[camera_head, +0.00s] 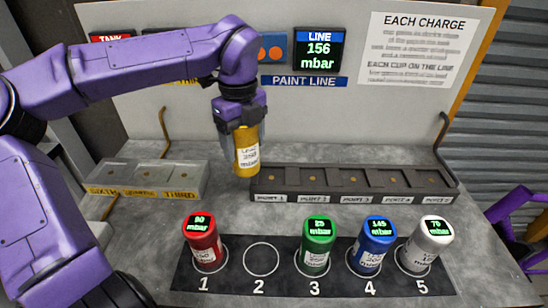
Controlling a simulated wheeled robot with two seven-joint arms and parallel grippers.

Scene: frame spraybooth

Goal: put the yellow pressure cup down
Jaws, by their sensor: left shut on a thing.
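The yellow pressure cup (247,158) is upright in my left gripper (246,143), whose fingers are shut around it. It hangs near the left end of the dark point rack (345,198), and it looks raised clear of the bench. The rack has a row of pockets labelled by point, with no cups in them. On the black mat (232,285), ring 2 (261,259) is empty. The red cup (203,245) stands at 1, the green cup (316,247) at 3, the blue cup (373,247) at 4 and the white cup (427,247) at 5.
A grey tray (148,192) with labelled pockets, one reading "THIRD", sits at the left. The line display (318,50) reads 156 mbar. A sign (416,48) headed "EACH CHARGE" hangs on the back panel. Bare bench lies between the rack and the mat.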

